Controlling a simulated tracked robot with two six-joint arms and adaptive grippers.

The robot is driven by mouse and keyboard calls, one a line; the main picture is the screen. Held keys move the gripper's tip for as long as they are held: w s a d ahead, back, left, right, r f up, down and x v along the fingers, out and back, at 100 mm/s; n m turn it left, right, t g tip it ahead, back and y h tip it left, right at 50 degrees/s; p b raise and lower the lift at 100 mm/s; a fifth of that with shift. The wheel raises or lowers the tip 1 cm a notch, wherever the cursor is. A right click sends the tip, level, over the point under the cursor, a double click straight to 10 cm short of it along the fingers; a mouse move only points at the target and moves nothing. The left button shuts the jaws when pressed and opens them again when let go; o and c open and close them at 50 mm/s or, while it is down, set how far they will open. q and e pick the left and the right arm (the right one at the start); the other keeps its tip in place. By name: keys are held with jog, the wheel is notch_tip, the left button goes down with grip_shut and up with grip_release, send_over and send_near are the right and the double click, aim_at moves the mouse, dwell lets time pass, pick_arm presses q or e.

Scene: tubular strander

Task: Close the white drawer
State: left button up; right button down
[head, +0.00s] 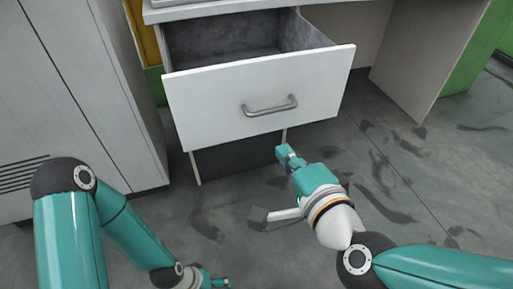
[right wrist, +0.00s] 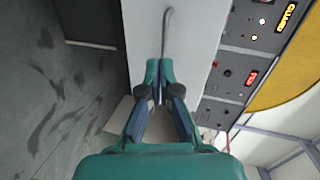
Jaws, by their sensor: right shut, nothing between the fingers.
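The white drawer (head: 215,105) stands pulled open below a worktop, and its grey inside shows empty where visible. A grey bar handle (head: 270,106) is on its front. My right gripper (head: 284,152) is shut and empty, in front of the drawer and lower than the handle in the head view. In the right wrist view the shut fingertips (right wrist: 159,68) point toward the white drawer front (right wrist: 197,40) and the handle (right wrist: 167,30); I cannot tell whether they touch it. My left gripper (head: 216,282) is at the bottom edge, mostly cut off.
A light grey cabinet (head: 90,80) stands left of the drawer. A desk side panel (head: 415,60) stands to the right. A control panel with lit displays (right wrist: 235,75) shows in the right wrist view. The scuffed grey floor (head: 400,170) in front is clear.

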pick_arm(q)
notch_tip(320, 180, up, 8)
jog(key=p, duration=0.8)
jog(key=shift+f+p, duration=0.2)
jog(key=shift+p, duration=0.15)
pick_arm(e)
jog(key=x, duration=1.2)
jog(key=shift+w+a+r+m+t, duration=0.3)
jog(key=shift+w+a+m, duration=0.05)
jog(key=shift+w+m, duration=0.05)
